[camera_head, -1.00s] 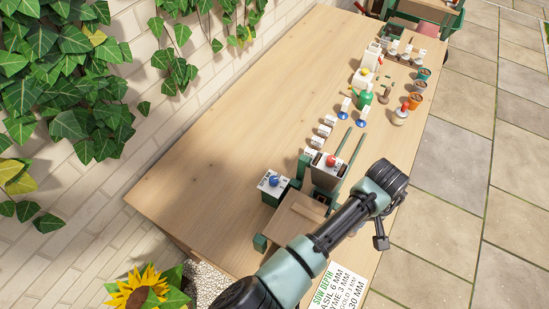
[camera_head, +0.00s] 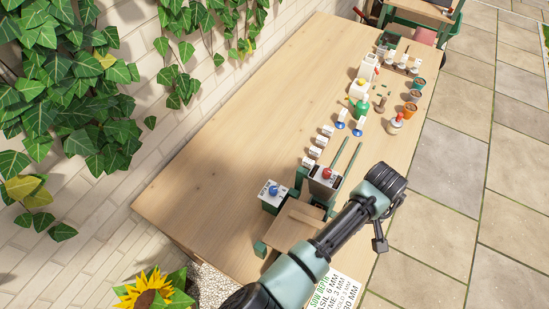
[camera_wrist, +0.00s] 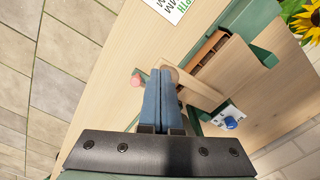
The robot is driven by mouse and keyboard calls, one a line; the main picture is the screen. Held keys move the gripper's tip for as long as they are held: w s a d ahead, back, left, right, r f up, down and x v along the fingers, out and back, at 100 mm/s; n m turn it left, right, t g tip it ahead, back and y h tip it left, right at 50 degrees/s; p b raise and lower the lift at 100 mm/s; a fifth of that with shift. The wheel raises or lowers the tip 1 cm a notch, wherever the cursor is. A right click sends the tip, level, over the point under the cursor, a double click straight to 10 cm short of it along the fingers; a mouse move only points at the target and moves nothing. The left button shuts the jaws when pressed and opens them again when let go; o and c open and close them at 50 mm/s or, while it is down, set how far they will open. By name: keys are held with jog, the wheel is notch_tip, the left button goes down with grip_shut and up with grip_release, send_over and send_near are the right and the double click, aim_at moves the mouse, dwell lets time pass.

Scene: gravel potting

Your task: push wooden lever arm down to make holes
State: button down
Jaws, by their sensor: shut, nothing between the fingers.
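In the wrist view, a light wooden bar (camera_wrist: 198,92), which looks like the lever arm, runs slantwise just right of my fingers, with a rounded wooden end (camera_wrist: 173,72) close to the fingertips. Whether the fingers touch it I cannot tell. My gripper (camera_wrist: 163,74) is shut with its two blue fingers together and nothing between them. A brown tray (camera_wrist: 207,48) sits in the green frame (camera_wrist: 252,18) beside the bar. In the head view, the wooden part of the press (camera_head: 291,224) is partly hidden behind my arm. The gripper's fingers cannot be made out there.
A printed sow-depth card (camera_head: 338,290) lies at the table's front. The table's left side is clear.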

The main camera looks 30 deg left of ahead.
notch_tip(320, 180, up, 8)
jog(key=p, duration=0.7)
jog(key=shift+r, duration=0.15)
jog(key=w+d+r+m+t+h+b, duration=0.2)
jog(key=w+d+r+t+b, duration=0.3)
jog(key=w+r, duration=0.55)
jog(key=w+d+r+m+t+h+b, duration=0.15)
jog(key=r+t, duration=0.25)
jog(key=r, duration=0.5)
jog(key=w+r+m+t+b, duration=0.1)
jog(key=w+r+t, duration=0.3)
jog(key=r, duration=0.5)
jog(key=s+a+r+m+t+b, duration=0.15)
jog(key=s+r+t, duration=0.25)
jog(key=r, duration=0.5)
jog(key=s+a+r+t+b, duration=0.2)
jog(key=s+r+t, duration=0.25)
jog(key=r, duration=0.35)
jog(key=s+a+r+t+y+b, duration=0.1)
jog(key=s+a+r+t, duration=0.1)
jog(key=s+r, duration=0.3)
jog(key=s+a+r+t+y+b, duration=0.1)
jog(key=s+r+t, duration=0.3)
jog(key=s, duration=0.5)
notch_tip(320, 180, up, 2)
jog(key=shift+s+a+r+y, duration=0.2)
jog(key=shift+s+a+y, duration=0.15)
jog(key=shift+a+y, duration=0.45)
